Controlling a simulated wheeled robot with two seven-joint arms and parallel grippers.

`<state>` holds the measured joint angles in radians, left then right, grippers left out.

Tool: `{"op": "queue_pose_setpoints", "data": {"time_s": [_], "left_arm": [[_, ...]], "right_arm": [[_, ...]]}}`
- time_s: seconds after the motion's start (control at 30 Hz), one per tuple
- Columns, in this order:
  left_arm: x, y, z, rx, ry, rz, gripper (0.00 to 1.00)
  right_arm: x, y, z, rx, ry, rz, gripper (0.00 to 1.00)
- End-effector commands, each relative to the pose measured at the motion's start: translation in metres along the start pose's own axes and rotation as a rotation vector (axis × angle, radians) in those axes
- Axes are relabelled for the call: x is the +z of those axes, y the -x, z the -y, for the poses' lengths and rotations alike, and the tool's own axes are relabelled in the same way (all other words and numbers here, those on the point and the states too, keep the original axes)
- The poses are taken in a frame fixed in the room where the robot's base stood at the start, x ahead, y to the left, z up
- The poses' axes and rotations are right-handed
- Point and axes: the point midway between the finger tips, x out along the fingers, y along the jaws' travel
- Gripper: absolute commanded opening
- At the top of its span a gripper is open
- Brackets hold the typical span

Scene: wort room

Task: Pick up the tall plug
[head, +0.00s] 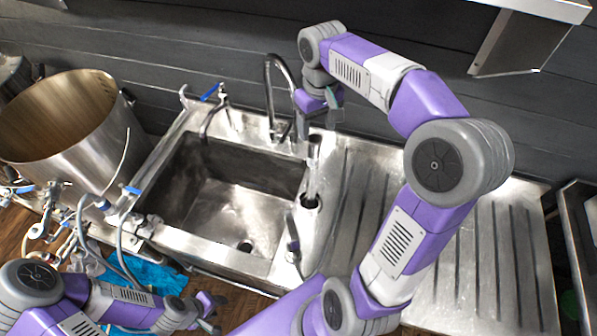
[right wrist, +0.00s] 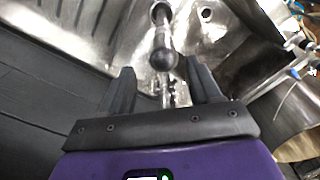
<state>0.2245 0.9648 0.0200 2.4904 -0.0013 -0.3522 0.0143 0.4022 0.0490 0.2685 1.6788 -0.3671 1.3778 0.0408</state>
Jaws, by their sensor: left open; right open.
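The tall plug (head: 313,168) is a slim metal tube standing upright in a round hole at the right edge of the sink. In the right wrist view its rounded dark top (right wrist: 163,57) lies beyond and between the two fingertips, with the tube running up the picture. My right gripper (head: 333,112) is open and empty, near the back wall close to the plug's top; it also shows in the right wrist view (right wrist: 160,80). Contact with the plug is not visible. My left gripper (head: 211,308) is open and empty, low in front of the sink.
The sink (head: 188,232) has a tap (head: 270,85) at its back. A second slim upright metal piece (head: 292,232) stands at the sink's front right. The ribbed drainboard (head: 480,250) is bare. A large steel pot (head: 75,150) and hoses are at left. A shelf (head: 520,40) hangs upper right.

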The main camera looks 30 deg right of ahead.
Motion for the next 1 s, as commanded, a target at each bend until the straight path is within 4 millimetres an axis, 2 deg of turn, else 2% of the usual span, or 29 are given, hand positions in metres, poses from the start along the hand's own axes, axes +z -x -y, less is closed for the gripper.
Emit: {"op": "queue_pose_setpoints", "data": {"time_s": [0.5,0.83,1.0], "left_arm": [[0.000,-0.007,0.003,0.000,0.001,0.000,0.43],[0.000,-0.007,0.003,0.000,0.000,0.000,0.43],[0.000,-0.007,0.003,0.000,0.000,0.000,0.43]], "right_arm": [[-0.004,-0.066,0.006,0.000,0.001,0.005,0.63],[-0.005,-0.073,0.006,0.000,0.000,0.001,0.63],[-0.005,-0.073,0.006,0.000,0.000,0.002,0.37]]}}
